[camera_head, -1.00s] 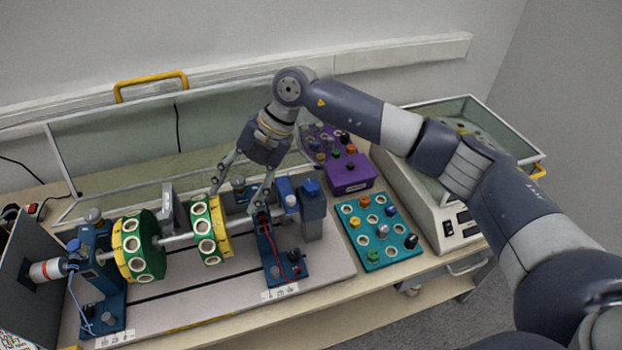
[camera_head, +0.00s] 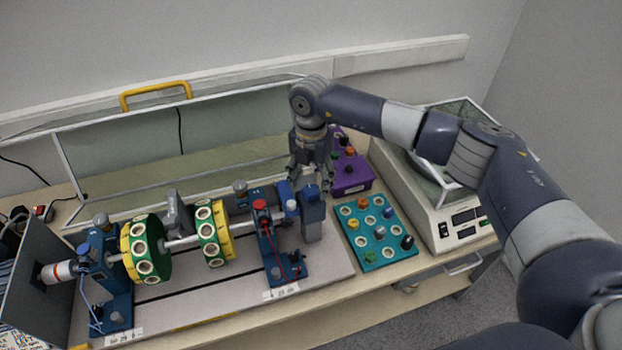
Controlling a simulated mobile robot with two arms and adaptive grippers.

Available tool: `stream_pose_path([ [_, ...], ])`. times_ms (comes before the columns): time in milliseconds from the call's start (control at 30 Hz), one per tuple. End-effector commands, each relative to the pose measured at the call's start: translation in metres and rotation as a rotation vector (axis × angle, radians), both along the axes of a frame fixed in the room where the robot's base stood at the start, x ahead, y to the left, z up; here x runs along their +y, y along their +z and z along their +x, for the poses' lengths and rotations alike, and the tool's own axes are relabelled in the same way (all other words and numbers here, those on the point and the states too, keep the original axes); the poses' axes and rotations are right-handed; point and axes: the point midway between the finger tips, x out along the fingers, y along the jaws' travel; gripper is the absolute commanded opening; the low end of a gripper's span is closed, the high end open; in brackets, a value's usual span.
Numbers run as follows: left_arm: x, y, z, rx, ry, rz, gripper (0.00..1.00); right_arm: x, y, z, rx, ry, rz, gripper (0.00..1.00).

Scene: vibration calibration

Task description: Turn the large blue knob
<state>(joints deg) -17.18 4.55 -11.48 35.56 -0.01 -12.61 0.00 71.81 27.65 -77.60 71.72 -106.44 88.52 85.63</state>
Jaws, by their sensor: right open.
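The large blue knob (camera_head: 311,192) tops the dark blue-grey upright block (camera_head: 314,219) at the right end of the shaft rig. My right gripper (camera_head: 312,184) points down at it from above. Its fingers are open, one on each side of the knob's top as seen from here. I cannot tell whether they touch it, and the gripper partly hides it. My left gripper is not in view.
A smaller blue cylinder (camera_head: 283,191) stands just left of the block. A red-topped bearing stand (camera_head: 260,205) and green-yellow discs (camera_head: 146,248) are further left. A purple box (camera_head: 352,186) and a teal tray (camera_head: 375,262) lie to the right. Clear panels stand behind.

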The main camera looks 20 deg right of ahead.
Motion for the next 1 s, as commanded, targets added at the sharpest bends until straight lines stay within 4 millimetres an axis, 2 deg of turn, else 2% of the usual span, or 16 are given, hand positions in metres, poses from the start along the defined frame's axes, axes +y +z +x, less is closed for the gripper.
stream_pose_path([
  [200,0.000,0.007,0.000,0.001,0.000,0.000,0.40,0.000,-0.016,0.000,0.000,0.000,0.001,0.57],
  [467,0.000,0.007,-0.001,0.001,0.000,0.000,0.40,0.000,-0.018,0.000,-0.001,0.001,0.001,0.57],
  [667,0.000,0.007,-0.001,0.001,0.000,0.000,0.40,0.000,-0.018,0.000,0.000,0.001,0.001,0.14],
  [1000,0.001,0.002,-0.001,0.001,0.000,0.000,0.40,0.000,-0.019,0.000,-0.001,0.023,0.001,0.13],
])
